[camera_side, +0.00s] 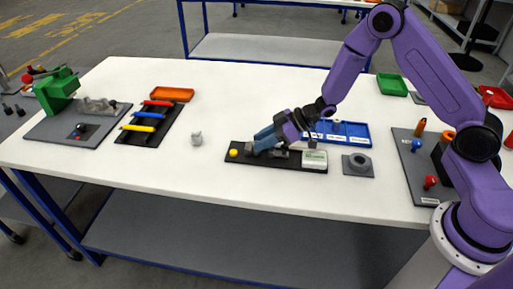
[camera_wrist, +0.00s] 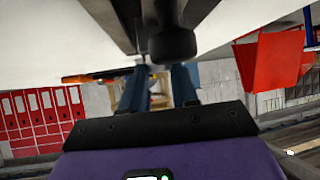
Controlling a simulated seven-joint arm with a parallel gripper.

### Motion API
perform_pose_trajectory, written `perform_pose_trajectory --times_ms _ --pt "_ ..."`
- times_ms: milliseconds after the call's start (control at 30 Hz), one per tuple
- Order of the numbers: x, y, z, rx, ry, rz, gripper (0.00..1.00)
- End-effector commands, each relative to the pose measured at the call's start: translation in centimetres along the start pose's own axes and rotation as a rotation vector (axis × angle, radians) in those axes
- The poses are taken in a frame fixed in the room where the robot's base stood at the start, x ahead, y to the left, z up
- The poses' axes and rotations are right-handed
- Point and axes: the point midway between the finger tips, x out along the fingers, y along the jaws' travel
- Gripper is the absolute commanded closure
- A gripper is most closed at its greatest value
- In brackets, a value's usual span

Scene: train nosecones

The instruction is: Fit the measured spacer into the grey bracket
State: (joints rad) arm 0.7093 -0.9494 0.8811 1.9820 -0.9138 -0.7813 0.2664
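My gripper (camera_side: 256,146) has blue fingers and lies low, almost level, over the black board (camera_side: 238,161). Its tips are beside a small grey part (camera_side: 249,147) near the board's left end. In the wrist view the two fingers of my gripper (camera_wrist: 161,72) stand apart with a gap between them. A dark rounded part (camera_wrist: 172,46) is just beyond the tips and overlaps the right one. I see no grip on it. Grey pieces (camera_side: 280,154) sit on the board's middle; I cannot tell which is the bracket or the measured spacer, and my fingers partly hide that area.
The board carries a yellow button (camera_side: 233,153) and a pale box (camera_side: 314,160). A small whitish block (camera_side: 196,138) stands left of it. A blue tray (camera_side: 354,139) is behind; a grey plate with a ring (camera_side: 359,165) is at right.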

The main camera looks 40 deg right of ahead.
Motion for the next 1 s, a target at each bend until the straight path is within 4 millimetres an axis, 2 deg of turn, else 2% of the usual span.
perform_pose_trajectory --times_ms 33,67,467,667,867,1000 --pt "0.0 0.0 0.0 0.000 0.000 0.000 0.96" --pt "0.0 0.0 0.0 0.000 0.000 0.000 1.00" --pt "-0.1 0.0 -0.1 0.000 0.000 0.000 1.00" --pt "-0.7 0.1 -1.0 0.000 0.002 0.001 1.00" --pt "-2.1 -0.1 -2.8 -0.002 0.001 0.001 1.00" --pt "-4.0 -1.1 -3.5 -0.001 0.001 0.001 1.00"
